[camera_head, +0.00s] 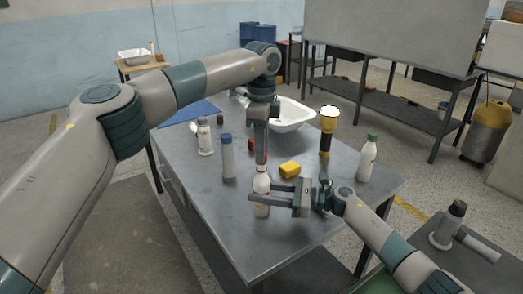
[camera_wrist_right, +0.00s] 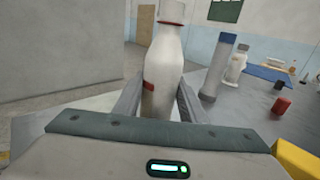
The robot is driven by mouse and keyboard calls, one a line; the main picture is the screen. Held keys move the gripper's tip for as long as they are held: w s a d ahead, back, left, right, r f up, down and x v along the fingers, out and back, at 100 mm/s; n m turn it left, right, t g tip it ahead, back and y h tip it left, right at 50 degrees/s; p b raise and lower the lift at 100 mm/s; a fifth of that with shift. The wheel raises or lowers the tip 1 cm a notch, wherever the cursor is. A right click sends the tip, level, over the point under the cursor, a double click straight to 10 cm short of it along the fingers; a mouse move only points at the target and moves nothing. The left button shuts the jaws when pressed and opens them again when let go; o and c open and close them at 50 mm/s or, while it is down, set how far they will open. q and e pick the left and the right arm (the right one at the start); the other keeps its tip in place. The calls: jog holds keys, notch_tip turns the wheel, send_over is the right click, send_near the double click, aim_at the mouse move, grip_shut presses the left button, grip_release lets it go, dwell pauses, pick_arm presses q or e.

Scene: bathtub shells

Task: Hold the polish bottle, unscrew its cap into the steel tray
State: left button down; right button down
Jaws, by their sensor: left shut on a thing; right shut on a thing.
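The white polish bottle (camera_head: 261,186) stands upright near the front middle of the grey table. My right gripper (camera_head: 268,201) reaches it from the right and is shut around its body. In the right wrist view the bottle (camera_wrist_right: 164,62) is between my two fingers, with a red patch on its side and a red ring at its neck. My left gripper (camera_head: 262,160) points straight down over the bottle and is shut on its cap at the top. The fingers mostly hide the cap in the head view, and the wrist view cuts it off. I cannot make out a steel tray.
A blue-capped cylinder (camera_head: 227,157) and a white bottle (camera_head: 205,138) stand to the left. A yellow block (camera_head: 290,170), a yellow-and-black flashlight (camera_head: 326,135) and a green-capped bottle (camera_head: 367,160) are to the right. A white basin (camera_head: 291,116) is behind. The front table surface is clear.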

pick_arm(q)
jog(key=shift+r, duration=2)
pick_arm(e)
jog(key=c, duration=1)
grip_release()
jog(key=shift+c, duration=0.2)
jog(key=shift+d, duration=0.15)
pick_arm(q)
notch_tip(320, 180, down, 4)
jog(key=b, duration=0.3)
jog(key=shift+r, duration=0.25)
pick_arm(e)
jog(key=d, duration=0.3)
jog(key=s+d, duration=0.1)
jog(key=d, duration=0.2)
jog(key=s+d, duration=0.1)
jog(key=d, duration=0.3)
jog(key=shift+f, duration=0.15)
pick_arm(q)
jog(key=shift+f+b, duration=0.1)
jog(key=shift+b, duration=0.25)
pick_arm(e)
jog(key=shift+s+d, duration=0.15)
jog(key=shift+d, duration=0.6)
